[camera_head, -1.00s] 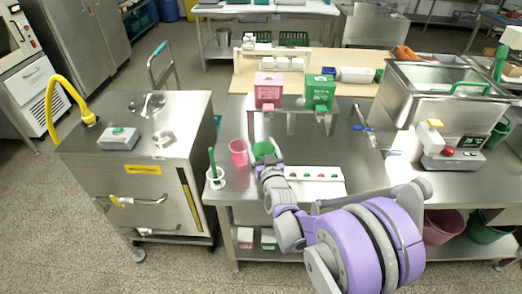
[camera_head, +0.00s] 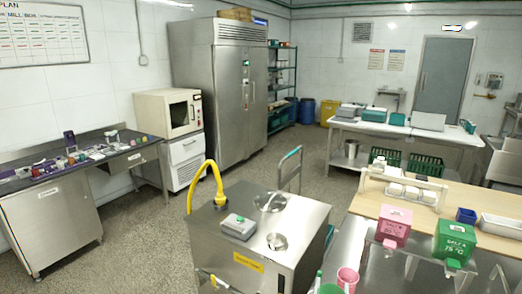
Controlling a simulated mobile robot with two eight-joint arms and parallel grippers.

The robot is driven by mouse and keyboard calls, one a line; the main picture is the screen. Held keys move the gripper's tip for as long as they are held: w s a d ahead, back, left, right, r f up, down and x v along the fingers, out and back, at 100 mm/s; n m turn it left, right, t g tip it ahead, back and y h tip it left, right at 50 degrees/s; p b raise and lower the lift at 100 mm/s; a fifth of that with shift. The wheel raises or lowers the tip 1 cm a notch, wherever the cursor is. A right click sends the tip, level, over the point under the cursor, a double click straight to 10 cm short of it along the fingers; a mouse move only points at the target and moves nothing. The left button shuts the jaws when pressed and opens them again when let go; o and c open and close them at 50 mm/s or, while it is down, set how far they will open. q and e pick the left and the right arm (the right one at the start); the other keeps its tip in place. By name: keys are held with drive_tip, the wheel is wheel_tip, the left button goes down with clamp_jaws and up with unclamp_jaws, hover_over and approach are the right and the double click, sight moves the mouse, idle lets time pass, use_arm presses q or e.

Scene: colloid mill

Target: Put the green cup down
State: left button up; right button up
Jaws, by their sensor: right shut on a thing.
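The green cup (camera_head: 330,289) shows only as a small green patch at the bottom edge, between a thin green handle (camera_head: 318,279) and the pink cup (camera_head: 347,277). My right gripper is at the green cup, shut on it; nearly all of the gripper is cut off by the bottom edge. Whether the cup touches a surface cannot be seen. My left gripper is not in view.
A steel machine (camera_head: 258,232) with a yellow hose stands left of the cups. A pink box (camera_head: 395,225) and a green box (camera_head: 455,240) are on a raised stand at right. A dark counter (camera_head: 75,160) is at far left. Open floor lies between.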

drive_tip(key=shift+s+a+f, duration=0.1)
drive_tip(key=shift+s+a, duration=0.05)
drive_tip(key=shift+a, duration=0.4)
drive_tip(key=shift+s+a+f, duration=0.1)
drive_tip(key=shift+s+a, duration=0.05)
drive_tip(key=shift+a, duration=0.35)
drive_tip(key=shift+s+a+f, duration=0.1)
drive_tip(key=shift+s+f, duration=0.05)
use_arm(q)
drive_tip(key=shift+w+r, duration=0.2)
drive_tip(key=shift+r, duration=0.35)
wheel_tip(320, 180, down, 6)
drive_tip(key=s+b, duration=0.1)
drive_tip(key=b, duration=0.3)
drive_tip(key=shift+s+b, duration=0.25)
drive_tip(key=shift+b, duration=0.15)
use_arm(e)
drive_tip(key=w+d, duration=0.2)
drive_tip(key=d, duration=1.4)
drive_tip(key=shift+w+f, duration=0.2)
drive_tip(key=shift+w, duration=0.05)
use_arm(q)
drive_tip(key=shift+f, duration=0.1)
use_arm(e)
drive_tip(key=shift+a, duration=0.1)
